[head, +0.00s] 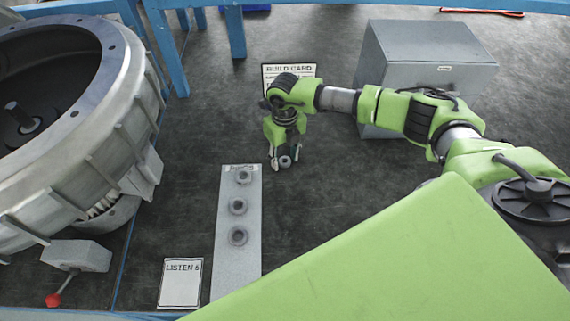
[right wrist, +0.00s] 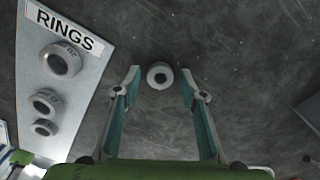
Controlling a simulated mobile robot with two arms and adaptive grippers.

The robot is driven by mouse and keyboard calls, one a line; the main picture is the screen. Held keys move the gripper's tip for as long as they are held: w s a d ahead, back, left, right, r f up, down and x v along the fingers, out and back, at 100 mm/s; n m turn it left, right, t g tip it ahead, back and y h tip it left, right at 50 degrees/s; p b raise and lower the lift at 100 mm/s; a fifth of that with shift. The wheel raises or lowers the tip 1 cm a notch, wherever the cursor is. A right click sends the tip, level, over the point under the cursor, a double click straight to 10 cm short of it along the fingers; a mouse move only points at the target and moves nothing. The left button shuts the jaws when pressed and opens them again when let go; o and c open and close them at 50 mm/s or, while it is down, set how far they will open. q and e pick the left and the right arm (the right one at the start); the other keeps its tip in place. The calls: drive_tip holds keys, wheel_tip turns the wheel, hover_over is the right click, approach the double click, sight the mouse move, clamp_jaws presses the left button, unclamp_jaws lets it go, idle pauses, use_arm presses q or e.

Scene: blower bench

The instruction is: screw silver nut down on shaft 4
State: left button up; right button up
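My right gripper (head: 285,161) points down over the dark bench and is open. A small silver-grey ring-shaped piece (right wrist: 160,76), perhaps the silver nut, shows between and just beyond its fingertips (right wrist: 161,78) in the right wrist view. Gaps show on both sides of it. In the head view this piece (head: 285,162) appears between the fingers; its height above the bench is unclear. A dark upright shaft (head: 20,115) stands inside the large grey housing (head: 125,90) at left. I cannot read a number on it. My left gripper is not in view.
A grey strip labelled RINGS (right wrist: 92,42) holds three grey rings, left of my right gripper. A grey box (head: 440,75) stands at back right and a BUILD CARD (head: 290,69) behind the gripper. A card (head: 180,285) and a red-knobbed lever (head: 54,299) are at front left.

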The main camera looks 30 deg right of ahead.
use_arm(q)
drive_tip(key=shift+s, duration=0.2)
use_arm(e)
drive_tip(key=c, duration=1)
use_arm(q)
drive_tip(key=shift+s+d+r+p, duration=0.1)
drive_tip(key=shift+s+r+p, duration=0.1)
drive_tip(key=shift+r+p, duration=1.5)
use_arm(e)
drive_tip(key=shift+r, duration=2.35)
drive_tip(key=shift+c, duration=0.2)
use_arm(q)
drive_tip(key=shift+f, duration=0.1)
